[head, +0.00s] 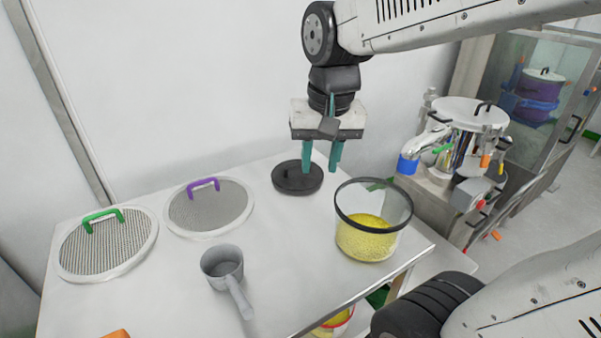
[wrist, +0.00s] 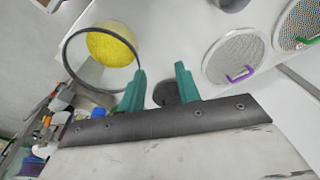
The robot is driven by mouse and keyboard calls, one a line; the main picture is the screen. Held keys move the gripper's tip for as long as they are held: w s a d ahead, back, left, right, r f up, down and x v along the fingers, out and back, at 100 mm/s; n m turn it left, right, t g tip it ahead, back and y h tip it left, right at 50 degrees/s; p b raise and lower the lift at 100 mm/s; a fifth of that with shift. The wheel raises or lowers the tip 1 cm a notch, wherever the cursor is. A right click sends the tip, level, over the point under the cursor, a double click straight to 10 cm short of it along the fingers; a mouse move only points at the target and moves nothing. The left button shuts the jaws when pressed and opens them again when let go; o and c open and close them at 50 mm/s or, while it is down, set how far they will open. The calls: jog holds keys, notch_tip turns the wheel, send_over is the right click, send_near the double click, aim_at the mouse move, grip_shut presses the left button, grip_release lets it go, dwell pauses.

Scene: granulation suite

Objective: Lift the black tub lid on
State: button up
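The black tub lid (head: 297,178) lies flat on the white table near its back edge. In the wrist view the lid (wrist: 166,93) shows between and beyond the fingers, partly hidden by my gripper. The clear tub (head: 372,222) with a black rim stands to the right of the lid, uncovered, with yellow granules inside; it also shows in the wrist view (wrist: 106,45). My gripper (head: 321,168) points down over the right side of the lid, its teal fingers apart with nothing between them. In the wrist view my gripper (wrist: 158,88) is also open. Whether a fingertip touches the lid I cannot tell.
A grey scoop (head: 223,269) stands left of the tub. A sieve with a purple handle (head: 209,207) and one with a green handle (head: 107,245) lie at the left. A steel machine (head: 468,140) stands beyond the table's right edge.

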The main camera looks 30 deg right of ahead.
jog(key=w+d+f+m, duration=0.3)
jog(key=w+m, duration=0.1)
jog(key=w, duration=0.4)
jog(key=w+d+f+m, duration=0.2)
jog(key=w+d+m, duration=0.15)
jog(key=w, duration=0.55)
jog(key=m, duration=0.6)
send_over(300, 163)
jog(key=shift+t, duration=0.3)
jog(key=f, duration=1.1)
jog(key=shift+s+d+f, duration=0.25)
jog(key=shift+d+f, duration=0.05)
jog(key=f, duration=0.2)
jog(key=w+f, duration=0.1)
jog(key=f, duration=0.2)
jog(key=shift+w+a+f, duration=0.1)
jog(key=shift+a+f, duration=0.05)
jog(key=shift+f, duration=0.1)
grip_shut()
